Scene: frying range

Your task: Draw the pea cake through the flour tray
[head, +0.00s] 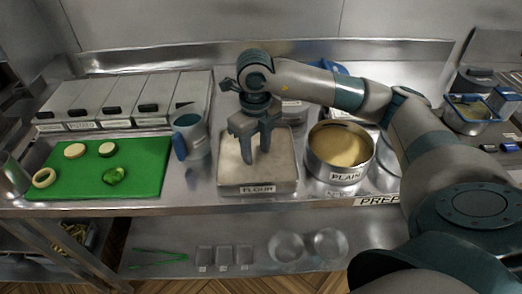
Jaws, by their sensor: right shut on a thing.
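The flour tray (284,174), a shallow square metal tray labelled FLOUR, sits on the steel counter near the middle of the head view. My right gripper (257,156) points down over it, its fingertips low at the tray's middle. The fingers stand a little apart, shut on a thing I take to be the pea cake. The cake itself is hidden or too small to make out between the fingers, and I cannot tell whether it touches the flour. My left gripper is not in view.
A green board (140,185) with several cut vegetable pieces lies at left. A blue-handled jug (194,140) stands close left of the tray. A round tin labelled PLAIN (338,176) stands close right. Lidded bins (120,98) line the back left.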

